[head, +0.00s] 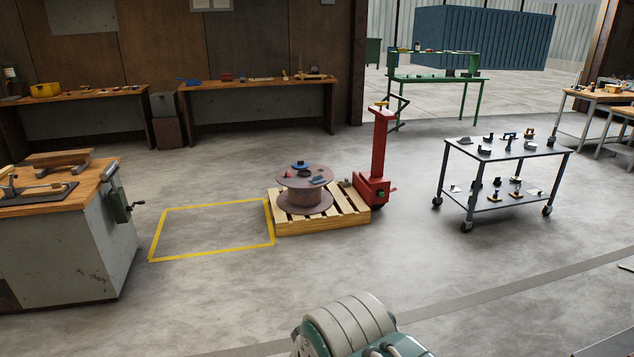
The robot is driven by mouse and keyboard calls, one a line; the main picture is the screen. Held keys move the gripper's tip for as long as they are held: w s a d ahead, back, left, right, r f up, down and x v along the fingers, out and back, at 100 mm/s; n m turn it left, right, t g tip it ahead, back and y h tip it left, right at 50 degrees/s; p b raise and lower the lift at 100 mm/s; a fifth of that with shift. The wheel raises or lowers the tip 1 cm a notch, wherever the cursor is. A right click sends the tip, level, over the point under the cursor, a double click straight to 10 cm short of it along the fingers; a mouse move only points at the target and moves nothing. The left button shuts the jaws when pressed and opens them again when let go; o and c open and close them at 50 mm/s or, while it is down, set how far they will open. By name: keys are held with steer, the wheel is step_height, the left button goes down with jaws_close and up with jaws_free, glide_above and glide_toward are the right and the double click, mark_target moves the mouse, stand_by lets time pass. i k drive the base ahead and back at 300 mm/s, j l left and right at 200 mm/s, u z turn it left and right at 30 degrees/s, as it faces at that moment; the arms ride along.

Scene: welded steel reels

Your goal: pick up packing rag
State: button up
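A steel reel (305,197) stands upright on a wooden pallet (325,222) in the middle of the head view. Several small items lie on its top flange. One is a flat grey-blue piece (318,180) at the right front that may be the packing rag, but it is too small to be sure. A dark blue item (301,166) and a small red item (288,174) lie beside it. My gripper is not in view. Only a white and green part of my own arm shows at the bottom, well apart from the reel.
A red pallet jack (380,160) stands right behind the pallet. A yellow floor outline (213,250) lies left of it. A grey cart (505,150) with small items stands right, a workbench (65,240) left. The floor in front of the pallet is clear.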

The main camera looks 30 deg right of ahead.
mark_target(318, 180)
steer(key=i+l+z, duration=0.15)
steer(key=i+z, duration=0.15)
steer(key=i, duration=0.15)
steer(key=i+z, duration=0.3)
steer(key=i, duration=0.2)
steer(key=i+l+z, duration=0.1)
steer(key=i+z, duration=0.2)
steer(key=i, duration=0.45)
steer(key=i+j+z, duration=0.1)
steer(key=i+z, duration=0.25)
steer(key=i, duration=0.35)
steer(key=i+z, duration=0.15)
steer(key=i, duration=1.45)
steer(key=i+u, duration=0.3)
steer(key=i, duration=0.2)
steer(key=i+l+u, duration=0.15)
steer(key=i+u, duration=0.2)
steer(key=i+l+u, duration=0.3)
steer(key=i, duration=0.25)
steer(key=i+l+u, duration=0.35)
steer(key=i, duration=0.1)
